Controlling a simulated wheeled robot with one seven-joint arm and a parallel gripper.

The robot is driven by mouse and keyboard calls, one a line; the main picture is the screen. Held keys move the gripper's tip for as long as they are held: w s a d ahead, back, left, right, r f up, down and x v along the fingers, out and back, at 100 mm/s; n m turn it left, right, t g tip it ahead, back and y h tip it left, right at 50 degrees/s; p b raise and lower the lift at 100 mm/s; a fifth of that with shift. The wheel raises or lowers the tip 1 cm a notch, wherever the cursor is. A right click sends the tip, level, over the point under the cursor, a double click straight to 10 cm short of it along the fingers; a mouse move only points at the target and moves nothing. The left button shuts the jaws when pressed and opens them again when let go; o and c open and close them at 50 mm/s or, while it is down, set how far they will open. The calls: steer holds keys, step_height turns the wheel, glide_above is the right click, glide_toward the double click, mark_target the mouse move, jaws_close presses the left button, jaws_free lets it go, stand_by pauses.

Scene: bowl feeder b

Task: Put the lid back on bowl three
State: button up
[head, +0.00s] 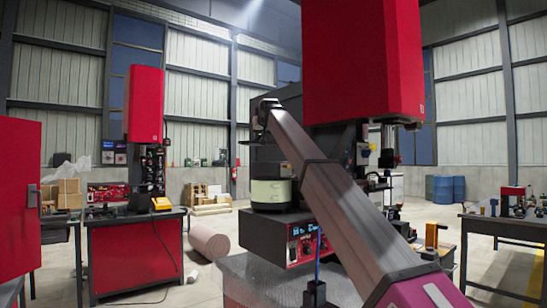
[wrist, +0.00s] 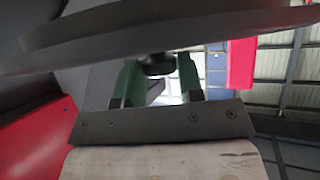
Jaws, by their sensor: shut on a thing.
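In the wrist view a wide dark disc, the lid (wrist: 150,30), spans the top of the picture with a small black knob (wrist: 157,66) on its near face. My gripper (wrist: 158,80) has its green fingers on both sides of this knob and is shut on it. In the head view a pale cream bowl (head: 270,191) with a dark base sits on a black control box (head: 287,238). My arm reaches up and left above it. Dark shapes sit just over the bowl; I cannot tell lid from gripper there, nor the gap to the bowl. No bowl number is readable.
A large red housing (head: 362,60) hangs above and right of the bowl, close to my arm. A red cabinet machine (head: 137,258) stands to the left. A workbench (head: 508,226) with small items is at the right. Open floor lies between.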

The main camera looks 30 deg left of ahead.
steer(key=w+f, duration=0.1)
steer(key=w, duration=0.1)
steer(key=w+d+f, duration=0.1)
steer(key=w+f, duration=0.2)
steer(key=w, duration=0.2)
steer(key=shift+w+d+f, duration=0.1)
steer(key=shift+d+f, duration=0.05)
steer(key=shift+d, duration=0.1)
step_height(320, 180, down, 4)
steer(key=o, duration=1.1)
steer(key=shift+f, duration=0.1)
steer(key=v, duration=1.2)
